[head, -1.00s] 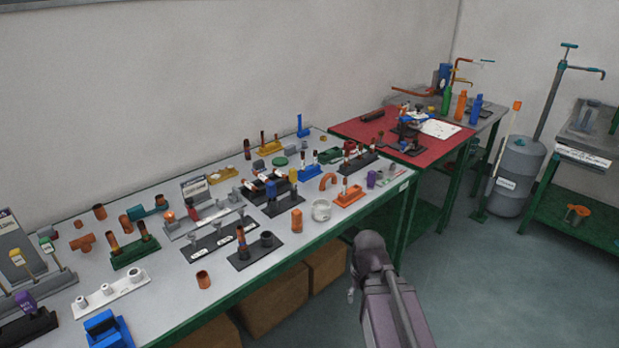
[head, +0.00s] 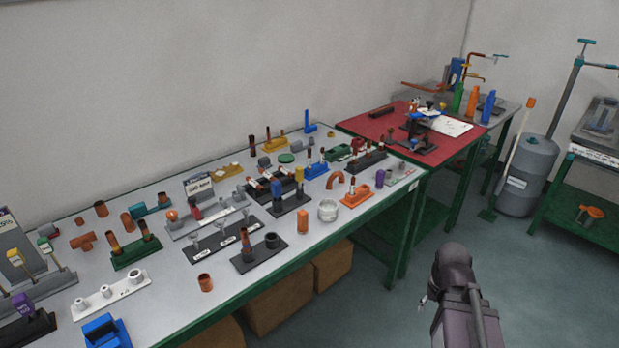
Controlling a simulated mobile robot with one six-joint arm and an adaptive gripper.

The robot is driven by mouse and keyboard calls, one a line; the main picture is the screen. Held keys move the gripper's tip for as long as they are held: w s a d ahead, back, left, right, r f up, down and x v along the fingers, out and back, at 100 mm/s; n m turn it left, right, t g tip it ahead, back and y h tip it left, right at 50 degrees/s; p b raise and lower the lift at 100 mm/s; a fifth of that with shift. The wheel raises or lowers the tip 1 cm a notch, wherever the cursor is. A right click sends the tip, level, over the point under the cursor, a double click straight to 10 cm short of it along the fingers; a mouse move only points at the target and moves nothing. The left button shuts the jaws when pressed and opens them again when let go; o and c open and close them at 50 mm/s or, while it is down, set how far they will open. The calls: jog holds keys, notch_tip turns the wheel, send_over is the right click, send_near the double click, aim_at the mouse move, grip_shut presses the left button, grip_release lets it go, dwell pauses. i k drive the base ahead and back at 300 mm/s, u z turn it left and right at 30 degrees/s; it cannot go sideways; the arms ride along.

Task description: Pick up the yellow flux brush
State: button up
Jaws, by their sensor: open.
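Two yellow-headed items could be the yellow flux brush, and I cannot tell which from here. One yellow head (head: 299,174) stands upright beside a blue one on a black stand, mid-bench. The other yellow head (head: 14,256) is on a thin rod in a dark rack at the far left edge. My arm is at the lower right, in front of the bench and over the floor. Only a small bright part of my gripper (head: 424,299) shows, at the arm's left side. It is open, apart from both yellow items, and its fingers are mostly hidden.
The grey bench (head: 165,320) is crowded with copper fittings, small stands and a white jar (head: 327,209). A red-topped table (head: 375,126) stands beyond it. Cardboard boxes (head: 279,300) sit under the bench. The floor (head: 400,305) around my arm is clear.

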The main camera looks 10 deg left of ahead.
aim_at(299, 172)
jog(key=z, duration=0.15)
jog(key=k, duration=1)
jog(key=u, duration=0.8)
jog(key=i, duration=1.25)
jog(key=u, duration=0.05)
